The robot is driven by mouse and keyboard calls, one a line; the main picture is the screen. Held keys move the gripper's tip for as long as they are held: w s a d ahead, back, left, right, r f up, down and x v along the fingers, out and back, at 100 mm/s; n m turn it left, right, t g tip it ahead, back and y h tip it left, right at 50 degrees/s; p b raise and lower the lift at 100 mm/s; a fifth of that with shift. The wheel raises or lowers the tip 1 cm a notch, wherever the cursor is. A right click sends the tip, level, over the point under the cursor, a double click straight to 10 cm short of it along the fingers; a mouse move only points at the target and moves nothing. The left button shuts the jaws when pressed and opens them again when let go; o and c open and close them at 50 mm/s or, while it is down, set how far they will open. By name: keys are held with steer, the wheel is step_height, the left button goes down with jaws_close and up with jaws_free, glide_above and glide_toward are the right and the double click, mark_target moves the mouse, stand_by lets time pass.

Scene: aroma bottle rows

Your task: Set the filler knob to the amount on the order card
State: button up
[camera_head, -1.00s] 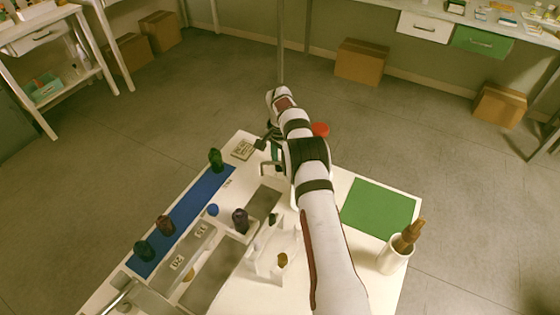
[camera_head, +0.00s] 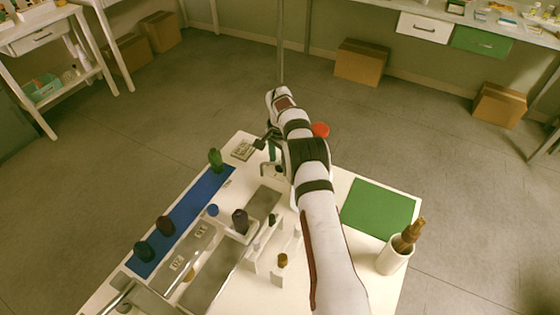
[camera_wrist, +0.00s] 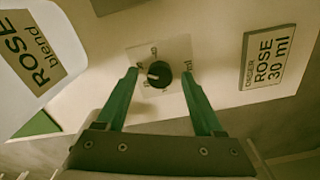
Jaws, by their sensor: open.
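The black filler knob (camera_wrist: 160,75) sits on a pale square dial plate (camera_wrist: 147,54) in the wrist view. A light mark on the knob points roughly left. Some small numbers and "ml" are printed around it, but most are too blurred to read. My gripper (camera_wrist: 159,76) is open, its two green fingers on either side of the knob with visible gaps. The order card (camera_wrist: 268,58) to the right reads "ORDER ROSE 30 ml". The card also shows in the head view (camera_head: 242,149), where my arm hides the knob.
A white container labelled "ROSE blend" (camera_wrist: 40,65) stands close on the left in the wrist view. In the head view, a blue strip (camera_head: 190,213) with dark bottles lies left, a green mat (camera_head: 378,208) right, and a white cup (camera_head: 394,256) front right.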

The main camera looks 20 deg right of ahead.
step_height(320, 180, up, 16)
stand_by(0.3)
steer(key=shift+f, duration=0.1)
steer(key=s+a+r+n, duration=0.1)
steer(key=s+a+r, duration=0.25)
steer(key=s, duration=0.25)
steer(key=s+a+r+n+y, duration=0.1)
steer(key=s+a+r+n, duration=0.1)
steer(key=s+r, duration=0.35)
steer(key=s+a+r+n, duration=0.1)
steer(key=s+a+r, duration=0.1)
steer(key=s+r, duration=0.35)
steer(key=s+a+f+n, duration=0.1)
steer(key=s+f, duration=0.3)
steer(key=s, duration=0.9)
steer(key=s+a+f+n, duration=0.2)
steer(key=s+f, duration=0.3)
steer(key=s, duration=0.8)
steer(key=shift+a+f+y, duration=0.15)
steer(key=shift+a+y, duration=0.25)
steer(key=shift+a, duration=0.35)
